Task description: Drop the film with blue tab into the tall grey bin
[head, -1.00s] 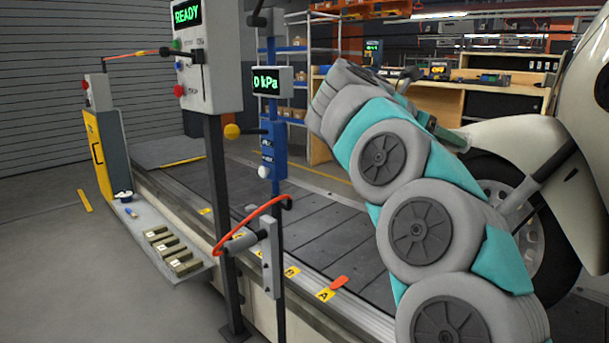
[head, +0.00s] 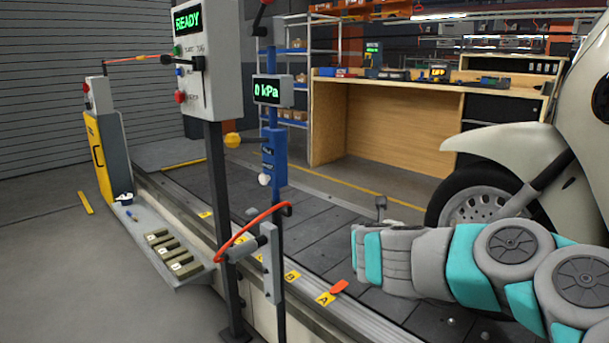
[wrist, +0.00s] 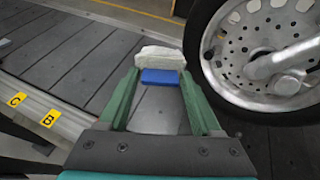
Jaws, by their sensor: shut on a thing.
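In the wrist view my gripper (wrist: 160,72) is shut on the film, a pale crumpled piece (wrist: 161,56) with a flat blue tab (wrist: 160,76) on its near side. The film sits between the tips of the two green fingers, above the dark conveyor slats and just left of a car wheel. In the head view my arm reaches in from the right, low over the conveyor. I cannot make out a tall grey bin in either view.
A pale car with a spoked wheel (wrist: 262,45) stands close on the right. A control post (head: 212,150) and an orange hose (head: 240,228) stand along the conveyor's near edge. A yellow-and-grey cabinet (head: 106,150) is far left. The conveyor slats (head: 320,225) left of my arm look clear.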

